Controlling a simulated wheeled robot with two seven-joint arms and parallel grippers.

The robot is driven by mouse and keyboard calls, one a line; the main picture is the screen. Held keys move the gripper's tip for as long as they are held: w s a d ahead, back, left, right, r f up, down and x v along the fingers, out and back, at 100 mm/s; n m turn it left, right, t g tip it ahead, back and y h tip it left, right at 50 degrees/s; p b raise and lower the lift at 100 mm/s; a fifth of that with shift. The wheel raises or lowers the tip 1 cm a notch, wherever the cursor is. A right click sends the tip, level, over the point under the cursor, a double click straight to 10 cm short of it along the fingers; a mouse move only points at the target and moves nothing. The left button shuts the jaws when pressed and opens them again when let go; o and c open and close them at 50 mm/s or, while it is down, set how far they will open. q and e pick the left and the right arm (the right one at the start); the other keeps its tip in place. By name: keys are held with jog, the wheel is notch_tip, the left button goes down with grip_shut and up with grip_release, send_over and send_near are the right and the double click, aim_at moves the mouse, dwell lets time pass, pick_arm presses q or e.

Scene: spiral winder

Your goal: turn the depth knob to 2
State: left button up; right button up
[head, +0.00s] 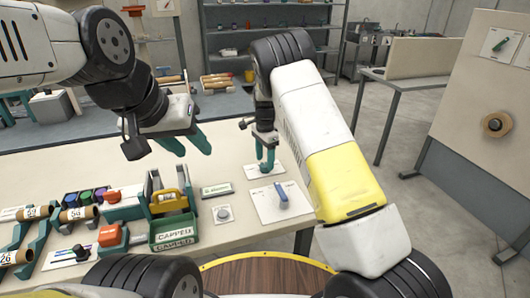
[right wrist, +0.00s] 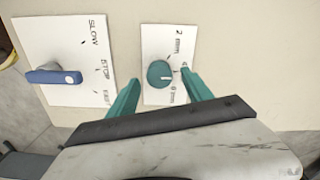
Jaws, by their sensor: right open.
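The depth knob (right wrist: 160,73) is a round teal dial on a white plate (right wrist: 153,36). The plate is marked 2 mm at one end and 6 mm at the other, with a 4 partly hidden between. The knob's white mark points toward the 4 to 6 mm side, away from 2 mm. My right gripper (right wrist: 162,84) is open, one teal finger on each side of the knob; contact cannot be told. In the head view my right gripper (head: 265,158) points down over the plate (head: 254,171). My left gripper (head: 188,146) is open and empty above the bench.
A speed plate marked SLOW, STOP and FAST carries a blue-handled lever (right wrist: 55,76), beside the depth plate. In the head view this lever (head: 281,197) is nearer me. A green box (head: 173,232), a round button (head: 223,214) and several rolls stand to the left on the bench (head: 240,150).

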jog(key=shift+f, duration=0.75)
grip_shut()
jog(key=shift+n, duration=0.3)
jog(key=n, duration=1.1)
jog(key=shift+r, duration=0.1)
jog(key=shift+n, duration=0.3)
